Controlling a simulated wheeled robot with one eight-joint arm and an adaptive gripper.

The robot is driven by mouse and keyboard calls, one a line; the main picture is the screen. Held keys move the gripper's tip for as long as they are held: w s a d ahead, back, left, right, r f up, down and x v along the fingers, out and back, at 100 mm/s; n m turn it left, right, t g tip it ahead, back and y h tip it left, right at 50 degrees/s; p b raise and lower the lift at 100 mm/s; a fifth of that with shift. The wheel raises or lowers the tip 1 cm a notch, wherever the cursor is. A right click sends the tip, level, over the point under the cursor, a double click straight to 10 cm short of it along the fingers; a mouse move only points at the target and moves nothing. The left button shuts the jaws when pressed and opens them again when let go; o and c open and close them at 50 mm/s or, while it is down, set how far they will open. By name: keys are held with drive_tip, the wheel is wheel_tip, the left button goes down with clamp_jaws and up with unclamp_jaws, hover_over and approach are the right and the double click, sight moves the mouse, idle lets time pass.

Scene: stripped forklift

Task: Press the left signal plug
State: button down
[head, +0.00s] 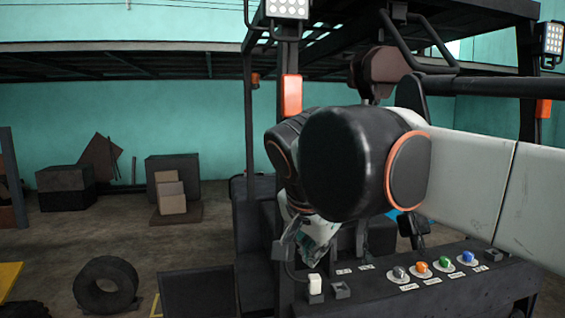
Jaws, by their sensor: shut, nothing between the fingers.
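The forklift's dark control panel (385,291) is at the lower right in the head view. A white upright plug (315,284) stands near its left end, with a small dark block (341,290) beside it. I cannot tell for certain which of these is the left signal plug. My gripper (281,251) points down, up and to the left of the white plug, and looks apart from it. It is shut and empty. My arm hides part of the cab behind it.
Grey (400,272), orange (421,267), green (444,262) and blue (467,257) knobs sit along the panel. An orange lamp (291,95) hangs on the frame post. A tyre (106,285) and boxes (172,192) are on the floor at left.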

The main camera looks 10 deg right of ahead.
drive_tip(key=w+a+r+m+p, duration=0.1)
drive_tip(key=w+r+m+p, duration=0.1)
drive_tip(key=r, duration=0.6)
drive_tip(key=w+a+r+m+h+p, duration=0.1)
drive_tip(key=w+r+m+p, duration=0.1)
drive_tip(key=r+p, duration=0.3)
wheel_tip(320, 180, up, 4)
drive_tip(key=shift+f+m+h+p, duration=0.15)
drive_tip(key=shift+m+h+p, duration=0.15)
drive_tip(key=shift+m, duration=0.2)
drive_tip(key=w+d+f+p, duration=0.2)
drive_tip(key=w+d+f, duration=0.2)
drive_tip(key=w+f, duration=0.4)
drive_tip(key=shift+w+p, duration=0.3)
drive_tip(key=shift+w, duration=0.1)
drive_tip(key=shift+w, duration=0.1)
